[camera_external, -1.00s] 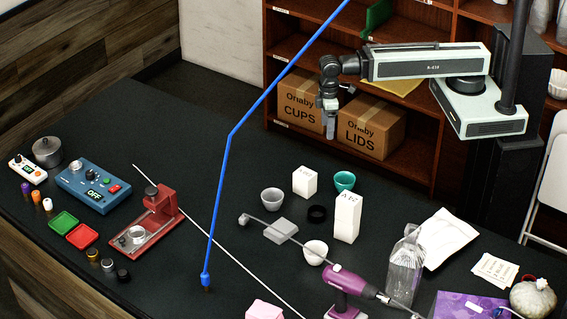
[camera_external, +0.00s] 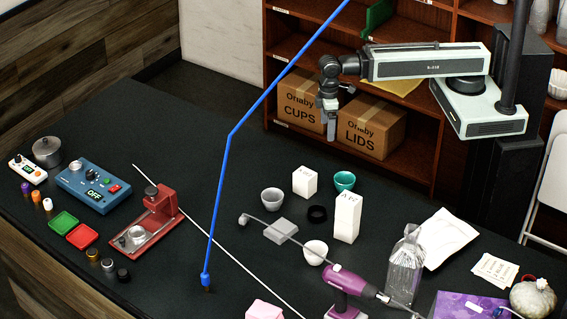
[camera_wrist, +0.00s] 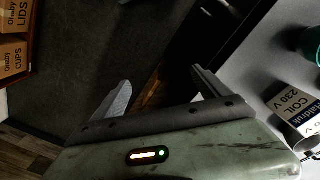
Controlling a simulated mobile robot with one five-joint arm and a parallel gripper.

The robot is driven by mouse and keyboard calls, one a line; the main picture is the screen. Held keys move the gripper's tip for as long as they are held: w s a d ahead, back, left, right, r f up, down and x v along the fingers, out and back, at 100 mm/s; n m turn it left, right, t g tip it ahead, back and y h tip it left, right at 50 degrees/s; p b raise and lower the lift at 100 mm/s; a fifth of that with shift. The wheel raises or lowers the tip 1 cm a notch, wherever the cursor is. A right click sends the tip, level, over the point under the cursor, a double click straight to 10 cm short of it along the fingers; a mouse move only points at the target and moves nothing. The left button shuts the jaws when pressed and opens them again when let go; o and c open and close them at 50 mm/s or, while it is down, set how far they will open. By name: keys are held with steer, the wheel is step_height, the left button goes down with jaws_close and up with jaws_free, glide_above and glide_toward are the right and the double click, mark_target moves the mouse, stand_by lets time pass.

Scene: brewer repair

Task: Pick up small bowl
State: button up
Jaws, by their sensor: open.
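Three small bowl-like vessels stand on the dark counter: a grey one (camera_external: 272,199), a teal one (camera_external: 344,181) and a white one (camera_external: 315,253). I cannot tell which is the small bowl named. My gripper (camera_external: 330,134) hangs above and behind them, near the counter's far edge, fingers pointing down, touching nothing. In the wrist view my gripper (camera_wrist: 161,80) is open and empty, with its two fingers spread over dark floor. The teal vessel (camera_wrist: 312,42) is partly cut off at that view's right edge.
A tall white carton (camera_external: 347,217), a small white box (camera_external: 304,182) and a black ring (camera_external: 317,213) stand among the vessels. A blue jointed rod (camera_external: 229,160) rises at left. A purple tool (camera_external: 346,286) is in front. Counter (camera_external: 120,125) is bare at back left.

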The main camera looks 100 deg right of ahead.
mark_target(345, 179)
steer(key=w+a+r+n+p, duration=0.1)
steer(key=a+n, duration=0.3)
steer(key=w+a+r+n+p, duration=0.1)
steer(key=a+n, duration=0.3)
steer(key=w+a+r+n+p, duration=0.1)
steer(key=a+n, duration=0.3)
steer(key=shift+w+a, duration=0.35)
steer(key=s+a+r+n+p, duration=0.1)
steer(key=s+a+n, duration=0.1)
steer(key=a, duration=0.5)
steer(key=s+a+r+n+p, duration=0.1)
steer(key=s+a+n, duration=0.1)
steer(key=a, duration=0.6)
steer(key=f+b, duration=0.7)
steer(key=shift+w+d+f+b, duration=0.3)
steer(key=shift+f+b, duration=0.1)
steer(key=shift+r, duration=0.2)
steer(key=c, duration=1.5)
